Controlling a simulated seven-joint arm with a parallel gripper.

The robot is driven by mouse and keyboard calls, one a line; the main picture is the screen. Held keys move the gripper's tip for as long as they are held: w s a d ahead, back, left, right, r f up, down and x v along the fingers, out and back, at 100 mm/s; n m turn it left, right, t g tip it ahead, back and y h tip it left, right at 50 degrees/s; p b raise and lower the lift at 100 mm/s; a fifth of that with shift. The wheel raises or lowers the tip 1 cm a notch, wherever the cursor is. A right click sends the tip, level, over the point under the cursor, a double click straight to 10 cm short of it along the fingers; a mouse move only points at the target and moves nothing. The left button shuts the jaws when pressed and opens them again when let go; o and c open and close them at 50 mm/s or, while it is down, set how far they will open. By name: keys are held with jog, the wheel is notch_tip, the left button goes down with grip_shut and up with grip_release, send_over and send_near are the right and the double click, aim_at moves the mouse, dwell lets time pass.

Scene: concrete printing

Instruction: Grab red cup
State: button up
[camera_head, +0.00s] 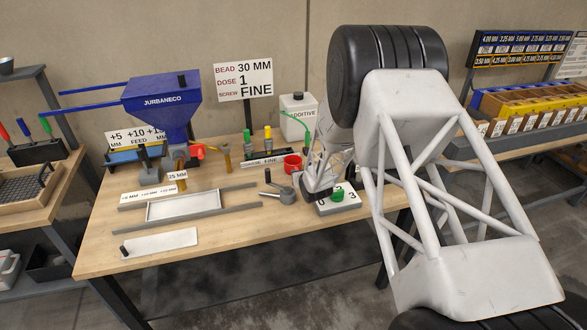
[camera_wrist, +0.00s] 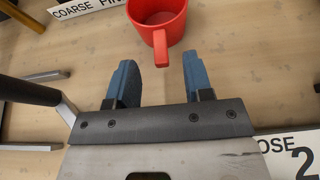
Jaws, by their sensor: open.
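The red cup (camera_wrist: 158,20) stands upright on the wooden table in the wrist view, just beyond my fingertips, with its handle pointing toward me. My gripper (camera_wrist: 158,75) is open, with its two blue fingers apart and nothing between them. The handle's end lies close ahead of the gap between the fingers. In the head view the red cup (camera_head: 292,163) sits left of my arm, near the middle of the table. My fingers are hidden behind my arm there.
A grey crank-like tool (camera_head: 280,190) lies in front of the cup. A dose panel with a green knob (camera_head: 337,196) is at right. The coarse/fine label (camera_head: 264,159) and upright screws stand behind left. A blue hopper (camera_head: 165,100) and a metal tray (camera_head: 183,205) are farther left.

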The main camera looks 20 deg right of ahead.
jog(key=shift+x, duration=2.3)
jog(key=shift+s+f, duration=0.1)
jog(key=shift+c, duration=0.3)
grip_shut()
